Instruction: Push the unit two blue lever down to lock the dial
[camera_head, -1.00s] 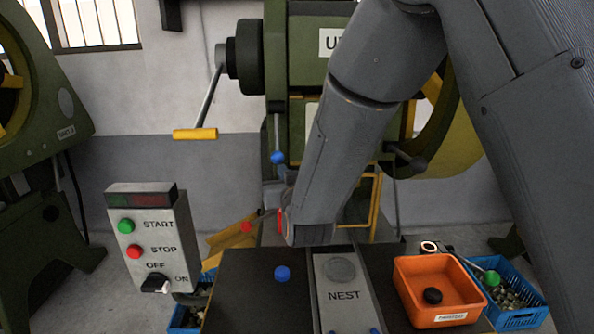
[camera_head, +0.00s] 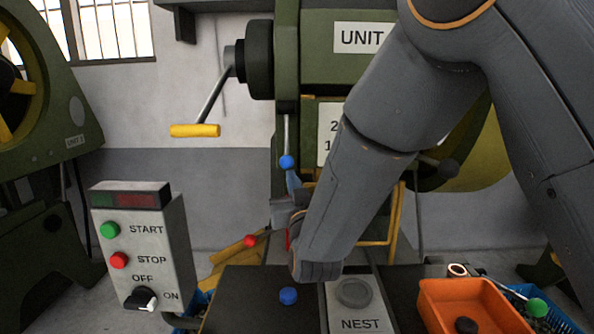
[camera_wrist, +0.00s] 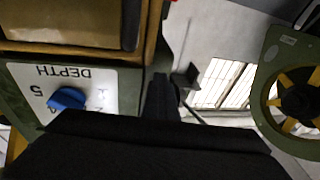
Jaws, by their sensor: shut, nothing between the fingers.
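The blue lever (camera_head: 287,162) hangs on the front of the green machine in the head view. Its thin rod points down, with the blue ball at the lower end. My gripper (camera_head: 284,211) is shut and empty just below the ball. I cannot tell whether it touches the lever. A white dial plate (camera_head: 329,118) shows partly behind my arm. In the wrist view a DEPTH plate (camera_wrist: 101,75) appears upside down with a blue knob (camera_wrist: 67,98). The dark gripper body covers much of that view's lower part. The lever's ball cannot be made out there.
A yellow-handled crank (camera_head: 195,130) sticks out left of the machine. A control box (camera_head: 142,245) stands front left. The nest plate (camera_head: 357,323), a blue button (camera_head: 288,296) and an orange bin (camera_head: 437,293) lie below. The UNIT sign's number is hidden by my arm.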

